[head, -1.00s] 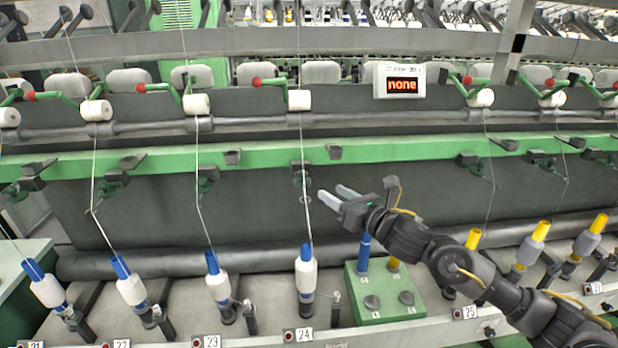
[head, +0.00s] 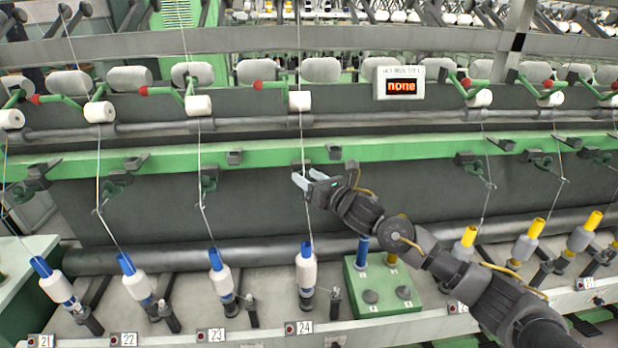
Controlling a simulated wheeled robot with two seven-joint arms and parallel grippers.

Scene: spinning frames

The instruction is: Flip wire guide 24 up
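Position 24 is marked by a number plate (head: 304,328) on the front rail. Its white bobbin (head: 306,270) on a blue tube stands upright, with a thread running up past my gripper. Wire guide 24 (head: 302,166) is under the green rail; only a dark part shows above my fingers, and the rest is hidden. My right gripper (head: 306,177) is at this guide with its pale fingertips apart. I cannot tell whether the fingers touch the guide or the thread. My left gripper is not in view.
Wire guide 23 (head: 208,179) hangs under the green rail (head: 270,152) to the left. A green box (head: 382,290) with a blue and a yellow tube stands below my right arm. A display (head: 400,83) reads "none". Bobbins 22 and 23 stand farther left.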

